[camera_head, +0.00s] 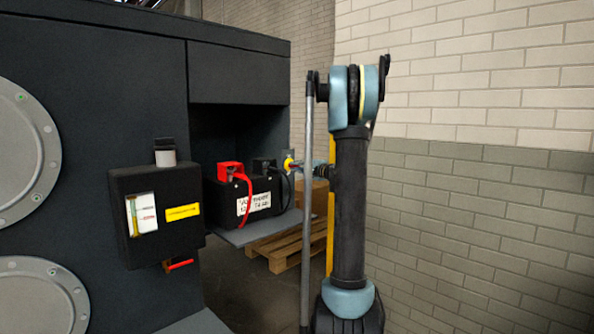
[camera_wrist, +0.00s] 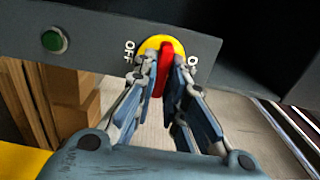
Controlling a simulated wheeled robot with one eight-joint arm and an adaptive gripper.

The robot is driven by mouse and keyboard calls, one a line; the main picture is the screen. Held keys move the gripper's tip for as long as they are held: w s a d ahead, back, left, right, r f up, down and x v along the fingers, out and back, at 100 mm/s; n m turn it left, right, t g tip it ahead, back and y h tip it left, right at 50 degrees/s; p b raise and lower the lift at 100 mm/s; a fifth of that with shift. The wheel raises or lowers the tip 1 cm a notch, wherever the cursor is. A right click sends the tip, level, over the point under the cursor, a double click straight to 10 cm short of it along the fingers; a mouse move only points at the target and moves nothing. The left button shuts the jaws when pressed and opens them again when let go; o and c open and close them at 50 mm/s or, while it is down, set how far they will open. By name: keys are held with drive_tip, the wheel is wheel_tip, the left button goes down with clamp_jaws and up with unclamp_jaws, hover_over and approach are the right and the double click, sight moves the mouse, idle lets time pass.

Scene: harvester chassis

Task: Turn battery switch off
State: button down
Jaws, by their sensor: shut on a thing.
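The battery switch shows in the wrist view as a red handle (camera_wrist: 167,58) on a round yellow plate (camera_wrist: 152,44), set in a dark grey panel. "OFF" is printed left of the plate, and a partly hidden label starting with "O" is on the right. The handle stands nearly upright in the picture, between the two labels. My gripper (camera_wrist: 165,76) is shut on the handle, one finger on each side. In the head view the yellow plate (camera_head: 288,161) is small, and my gripper (camera_head: 302,166) reaches it from the right. The handle cannot be made out there.
A green button (camera_wrist: 54,41) is on the same panel. A black battery (camera_head: 245,192) with a red terminal cover and cables sits on a shelf left of the switch. A black box (camera_head: 158,213) hangs farther left. A wooden pallet (camera_head: 285,247) is below; a brick wall is at right.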

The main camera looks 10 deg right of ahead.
drive_tip(key=shift+d, duration=0.1)
drive_tip(key=c, duration=1.6)
unclamp_jaws()
drive_tip(key=shift+w+f, duration=0.1)
drive_tip(key=shift+c, duration=0.2)
drive_tip(key=v, duration=1.2)
